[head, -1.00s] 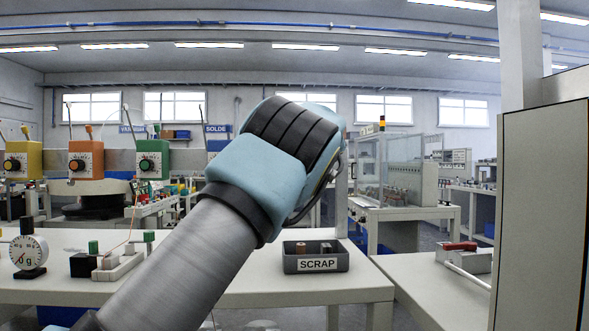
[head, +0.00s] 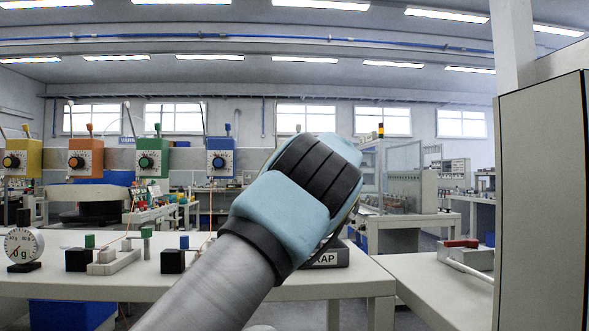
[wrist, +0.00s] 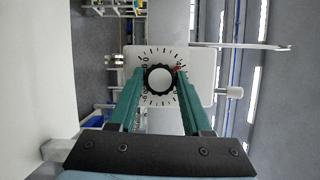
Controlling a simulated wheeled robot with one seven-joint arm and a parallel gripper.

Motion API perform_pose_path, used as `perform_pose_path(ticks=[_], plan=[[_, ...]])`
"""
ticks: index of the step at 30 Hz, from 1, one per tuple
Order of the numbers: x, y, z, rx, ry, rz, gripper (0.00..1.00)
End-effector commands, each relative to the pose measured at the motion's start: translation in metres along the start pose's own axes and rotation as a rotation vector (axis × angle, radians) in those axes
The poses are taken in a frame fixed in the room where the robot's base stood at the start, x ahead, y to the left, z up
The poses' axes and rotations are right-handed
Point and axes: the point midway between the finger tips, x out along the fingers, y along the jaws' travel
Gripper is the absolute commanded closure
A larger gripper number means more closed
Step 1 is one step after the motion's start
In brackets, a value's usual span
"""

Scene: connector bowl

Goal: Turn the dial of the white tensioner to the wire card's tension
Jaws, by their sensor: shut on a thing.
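The white tensioner (wrist: 201,85) fills the middle of the wrist view. Its dial has a black knurled knob (wrist: 148,81) with a pale cap, ringed by black tick marks and numbers too small to read. A small red mark (wrist: 178,68) shows at the knob's upper right. My gripper (wrist: 161,77) has its two green fingers on either side of the knob, shut on it. In the head view my own arm hides the gripper and the white tensioner. I cannot make out the wire card in either view.
Yellow (head: 22,158), orange (head: 86,158), green (head: 153,158) and blue (head: 221,157) tensioners hang in a row to the left. A round gauge (head: 22,250) and small blocks stand on the bench (head: 110,284). The scrap bin (head: 335,258) is partly behind my arm.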

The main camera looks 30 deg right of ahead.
Motion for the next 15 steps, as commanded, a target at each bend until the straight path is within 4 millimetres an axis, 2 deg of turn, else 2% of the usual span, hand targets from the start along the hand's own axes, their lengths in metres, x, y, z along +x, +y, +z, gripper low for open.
perform_pose_path(ticks=[15], plan=[[-0.0003, 0.0013, -0.0010, 0.049, 0.002, -0.019, 1.00]])
